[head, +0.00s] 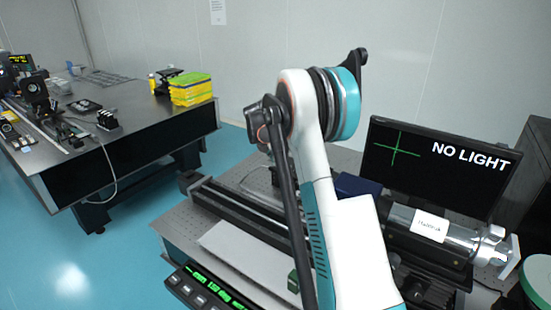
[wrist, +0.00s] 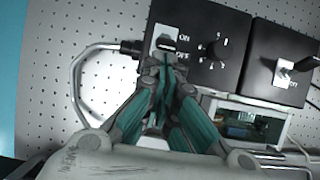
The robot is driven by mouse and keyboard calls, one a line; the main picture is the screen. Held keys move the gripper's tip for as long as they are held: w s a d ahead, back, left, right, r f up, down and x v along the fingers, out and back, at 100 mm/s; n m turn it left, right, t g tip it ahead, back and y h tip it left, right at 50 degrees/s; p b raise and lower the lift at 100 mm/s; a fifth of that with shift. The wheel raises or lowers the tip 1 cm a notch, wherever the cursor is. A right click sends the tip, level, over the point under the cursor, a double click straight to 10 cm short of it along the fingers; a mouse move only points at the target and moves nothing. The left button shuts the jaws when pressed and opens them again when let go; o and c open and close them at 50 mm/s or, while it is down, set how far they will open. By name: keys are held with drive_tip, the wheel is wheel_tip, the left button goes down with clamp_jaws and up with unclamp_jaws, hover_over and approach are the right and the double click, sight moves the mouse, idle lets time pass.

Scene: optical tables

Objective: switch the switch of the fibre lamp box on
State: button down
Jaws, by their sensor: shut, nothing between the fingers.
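In the wrist view a black box (wrist: 208,20) carries a white rocker switch (wrist: 164,36) marked ON above and OFF below. A numbered knob (wrist: 213,50) sits to the right of it. This looks like the fibre lamp box. My gripper (wrist: 168,64) is shut and empty, its tips at the lower edge of the rocker. I cannot tell whether they touch it. The tips partly cover the switch's lower end, and which way the rocker is tipped is not clear. In the head view my arm hides the gripper and the box.
A second black box (wrist: 268,88) with a metal toggle (wrist: 286,70) stands close on the right. A grey cable (wrist: 77,75) plugs into the first box's left side. In the head view a monitor (head: 420,175) reads "NO LIGHT". Another optical table (head: 140,125) stands at the left.

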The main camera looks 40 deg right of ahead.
drive_tip(key=y+p, duration=0.1)
drive_tip(key=d+r+y+p, duration=0.1)
drive_tip(key=shift+w+d+r+g+y, duration=0.2)
drive_tip(key=shift+d+r+g+y, duration=0.1)
drive_tip(key=shift+g, duration=0.1)
drive_tip(key=shift+w+d+r+g+y+p, duration=0.15)
drive_tip(key=shift+d+g+y+p, duration=0.25)
drive_tip(key=shift+y+p, duration=0.35)
drive_tip(key=shift+w+d, duration=0.15)
drive_tip(key=shift+d, duration=0.05)
drive_tip(key=shift+a, duration=0.1)
drive_tip(key=shift+r+p, duration=0.45)
drive_tip(key=shift+r, duration=0.3)
drive_tip(key=shift+r, duration=0.1)
wheel_tip(320, 180, up, 12)
hover_over(280, 167)
drive_tip(key=a, duration=0.1)
drive_tip(key=shift+s, duration=0.35)
